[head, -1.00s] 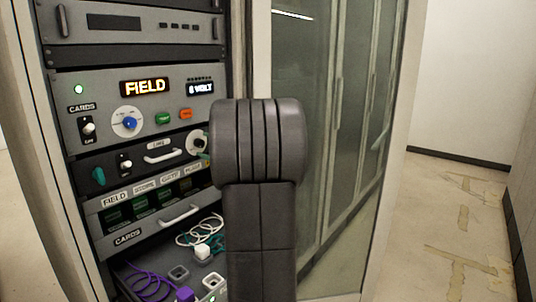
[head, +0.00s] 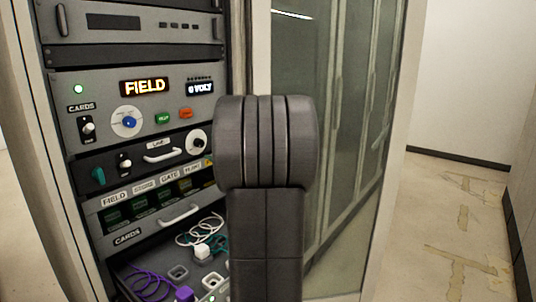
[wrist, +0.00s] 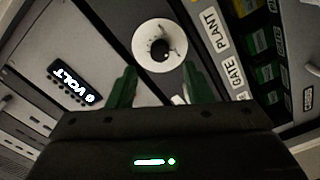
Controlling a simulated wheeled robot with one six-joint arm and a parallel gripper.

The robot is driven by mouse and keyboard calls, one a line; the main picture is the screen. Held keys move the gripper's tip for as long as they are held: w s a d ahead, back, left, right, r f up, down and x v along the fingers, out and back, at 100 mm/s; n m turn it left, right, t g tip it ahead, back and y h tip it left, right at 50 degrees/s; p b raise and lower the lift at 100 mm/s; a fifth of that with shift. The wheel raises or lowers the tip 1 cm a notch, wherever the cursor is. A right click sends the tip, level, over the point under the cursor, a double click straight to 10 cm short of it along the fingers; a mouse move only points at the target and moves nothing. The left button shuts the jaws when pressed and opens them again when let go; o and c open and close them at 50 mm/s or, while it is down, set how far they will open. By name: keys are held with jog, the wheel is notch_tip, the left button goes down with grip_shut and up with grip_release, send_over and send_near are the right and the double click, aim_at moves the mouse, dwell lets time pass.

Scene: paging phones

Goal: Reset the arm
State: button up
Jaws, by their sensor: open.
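My arm (head: 267,145) stands upright in front of the rack's right side in the head view and hides my gripper there. In the wrist view the two green fingers of my gripper (wrist: 159,82) are apart with nothing between them. A white dial with a black knob (wrist: 159,46) lies beyond the fingertips, apart from them. The same dial (head: 197,142) shows in the head view just left of my arm.
The rack has a panel with a lit FIELD display (head: 145,87), a VOLT display (head: 200,88) and a blue-knobbed dial (head: 127,122). A card drawer handle (head: 180,215) and a shelf with purple and white cables (head: 150,286) are below. A glass cabinet (head: 335,150) stands right.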

jog(key=v, duration=0.8)
jog(key=x, duration=0.6)
jog(key=p+x, duration=0.1)
jog(key=x, duration=0.6)
jog(key=shift+w+a+r, duration=0.15)
jog(key=shift+r, duration=0.05)
jog(key=shift+m+p, duration=0.95)
jog(key=shift+m, duration=0.05)
jog(key=m+p, duration=0.4)
jog(key=shift+r, duration=0.1)
jog(key=m+p, duration=0.6)
jog(key=p, duration=0.2)
jog(key=b, duration=0.2)
send_near(201, 141)
jog(key=shift+w+a+f, duration=0.25)
jog(key=shift+w+a, duration=0.15)
jog(key=shift+a, duration=0.1)
